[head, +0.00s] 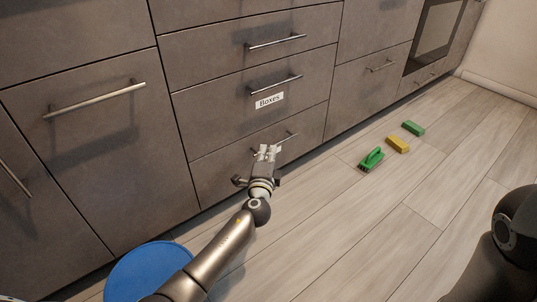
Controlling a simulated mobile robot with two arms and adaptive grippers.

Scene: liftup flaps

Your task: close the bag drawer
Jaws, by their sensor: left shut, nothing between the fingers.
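A grey cabinet holds a stack of drawers. The middle drawer (215,105) bears a "Boxes" label (269,101) and a bar handle. The bottom drawer (305,128) has a bar handle (290,136). It looks flush or nearly flush with the front. No "bag" label is readable; part of the bottom drawer's front is hidden behind my gripper. My left gripper (267,150) is shut and empty, in front of the bottom drawer by its handle. Whether it touches the drawer I cannot tell. My right gripper is out of view.
A green brush (371,159), a yellow block (398,144) and a green block (413,128) lie on the wooden floor to the right. A round blue object (135,270) is at the lower left. An oven (437,35) stands at the upper right. Floor at centre right is clear.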

